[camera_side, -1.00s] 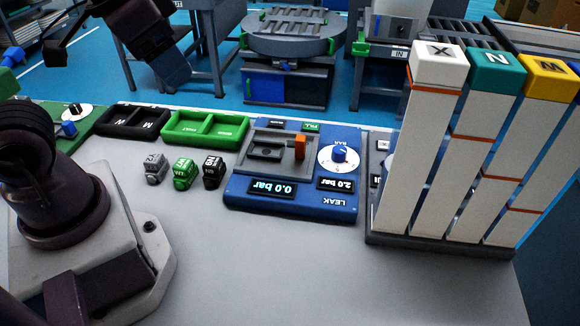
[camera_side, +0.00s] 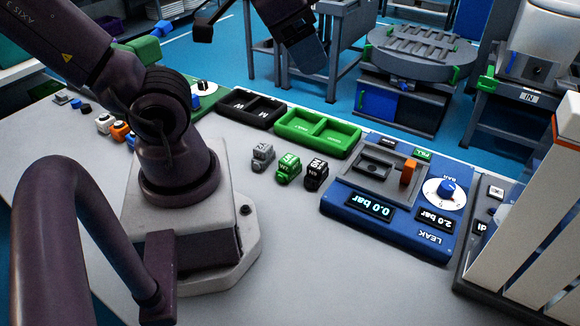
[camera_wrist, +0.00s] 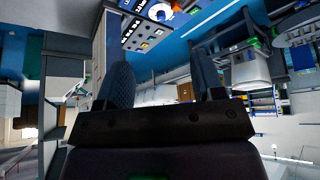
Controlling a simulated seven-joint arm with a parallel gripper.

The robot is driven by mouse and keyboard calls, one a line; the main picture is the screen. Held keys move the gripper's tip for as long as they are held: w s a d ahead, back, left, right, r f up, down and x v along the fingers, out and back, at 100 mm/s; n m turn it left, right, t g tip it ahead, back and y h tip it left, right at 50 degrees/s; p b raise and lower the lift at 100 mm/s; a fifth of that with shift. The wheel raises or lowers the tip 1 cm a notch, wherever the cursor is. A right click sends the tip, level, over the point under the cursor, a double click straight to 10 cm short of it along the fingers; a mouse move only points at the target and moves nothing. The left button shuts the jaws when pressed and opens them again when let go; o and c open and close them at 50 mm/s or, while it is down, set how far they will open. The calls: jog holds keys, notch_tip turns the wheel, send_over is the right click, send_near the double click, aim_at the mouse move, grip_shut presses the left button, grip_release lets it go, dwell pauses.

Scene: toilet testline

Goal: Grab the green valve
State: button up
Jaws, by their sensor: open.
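The green valve (camera_side: 289,168) is a small block-like piece on the grey table in the side view. It stands between a grey valve (camera_side: 263,157) and a black valve (camera_side: 316,174). My gripper shows in the wrist view (camera_wrist: 162,82) with two dark fingers spread apart and nothing between them. In the side view, the dark end of my arm hangs at the top middle, high above the table and apart from the valves. Its fingertips are hard to make out there. No valve can be made out in the wrist view.
Behind the valves are a green tray (camera_side: 345,142) and a black tray (camera_side: 250,107). A blue leak tester (camera_side: 345,213) with an orange lever stands to their right, before tall white columns (camera_side: 530,225). The table in front of the valves is clear.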

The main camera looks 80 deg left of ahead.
jog(key=shift+c, duration=1)
